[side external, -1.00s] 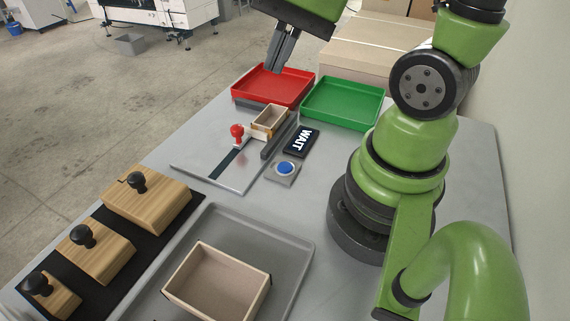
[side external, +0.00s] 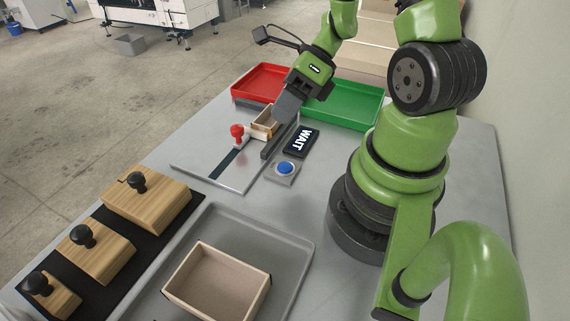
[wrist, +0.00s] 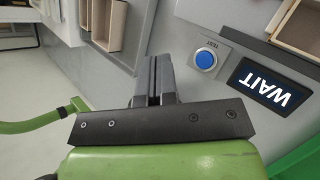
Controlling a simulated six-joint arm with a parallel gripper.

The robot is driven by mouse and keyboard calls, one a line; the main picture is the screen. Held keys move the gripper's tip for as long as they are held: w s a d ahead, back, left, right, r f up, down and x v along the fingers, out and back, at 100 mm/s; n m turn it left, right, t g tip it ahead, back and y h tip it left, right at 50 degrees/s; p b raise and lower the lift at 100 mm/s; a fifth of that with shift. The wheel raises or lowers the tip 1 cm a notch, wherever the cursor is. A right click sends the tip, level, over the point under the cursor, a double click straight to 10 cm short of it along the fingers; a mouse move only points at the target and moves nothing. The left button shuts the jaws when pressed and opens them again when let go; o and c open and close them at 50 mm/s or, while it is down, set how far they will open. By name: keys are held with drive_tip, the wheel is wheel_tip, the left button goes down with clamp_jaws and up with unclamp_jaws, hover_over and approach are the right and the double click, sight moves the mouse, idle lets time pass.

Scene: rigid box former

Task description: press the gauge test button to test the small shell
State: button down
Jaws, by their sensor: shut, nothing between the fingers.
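The blue test button (side external: 285,168) sits on a small grey housing beside a black display reading WAIT (side external: 302,142). In the wrist view, the button (wrist: 206,59) is right of my fingertips, with a TEST label by it, and the display (wrist: 268,83) is farther right. The small shell (side external: 264,124), a light wooden open box, stands in the gauge fixture beside the grey rail (side external: 279,140); it also shows at the wrist view's upper right (wrist: 301,22). My gripper (side external: 281,117) is shut and empty, above the rail's far end, apart from the button. It partly hides the shell.
A red tray (side external: 262,82) and a green tray (side external: 345,103) lie at the back. A red knob (side external: 237,131) stands on the fixture. A larger open box (side external: 215,285) rests in a grey tray (side external: 290,245) in front. Several knobbed wooden blocks (side external: 148,200) line the left.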

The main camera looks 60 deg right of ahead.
sight(284, 163)
drive_tip(key=shift+f, duration=0.1)
drive_tip(key=shift+f, duration=4.3)
drive_tip(key=shift+f, duration=0.4)
drive_tip(key=shift+f, duration=0.4)
drive_tip(key=shift+r, duration=0.85)
drive_tip(key=shift+r, duration=2.5)
